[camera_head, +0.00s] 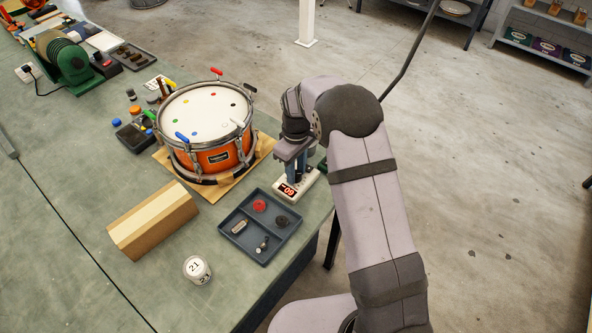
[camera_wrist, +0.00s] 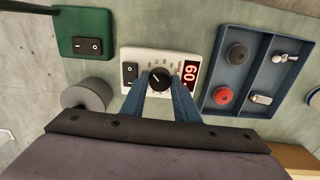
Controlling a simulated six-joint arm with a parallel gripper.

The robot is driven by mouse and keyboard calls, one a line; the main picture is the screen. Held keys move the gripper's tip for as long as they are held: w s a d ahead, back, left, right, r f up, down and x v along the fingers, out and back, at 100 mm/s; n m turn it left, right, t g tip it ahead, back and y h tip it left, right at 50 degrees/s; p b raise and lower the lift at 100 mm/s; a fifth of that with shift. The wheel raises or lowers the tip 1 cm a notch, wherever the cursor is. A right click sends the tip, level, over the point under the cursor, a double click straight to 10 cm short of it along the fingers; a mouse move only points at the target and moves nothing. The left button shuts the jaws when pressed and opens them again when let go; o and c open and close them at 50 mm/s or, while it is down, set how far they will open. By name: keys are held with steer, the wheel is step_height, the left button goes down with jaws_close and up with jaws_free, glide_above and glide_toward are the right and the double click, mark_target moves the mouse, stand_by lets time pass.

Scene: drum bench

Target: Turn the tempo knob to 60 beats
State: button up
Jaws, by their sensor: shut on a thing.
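The tempo box is a small white unit (camera_wrist: 137,59) with a black round knob (camera_wrist: 159,78), a scale printed around it, a black rocker switch and a red display (camera_wrist: 190,74). The display digits appear sideways in the wrist view and look like 60. The box also shows in the head view (camera_head: 305,187) at the bench edge, partly behind my arm. My gripper (camera_wrist: 160,88) has its two blue fingers shut on the knob, one on each side. A white pointer mark shows on the knob top.
A blue-grey divided tray (camera_head: 239,237) with small parts lies beside the box. An orange drum (camera_head: 216,157) stands on a wooden board behind. A green switch box (camera_wrist: 82,32) and a grey cylinder (camera_wrist: 88,95) are close to the tempo box.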

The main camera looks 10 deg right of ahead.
steer(key=o, duration=1.1)
steer(key=shift+m, duration=0.4)
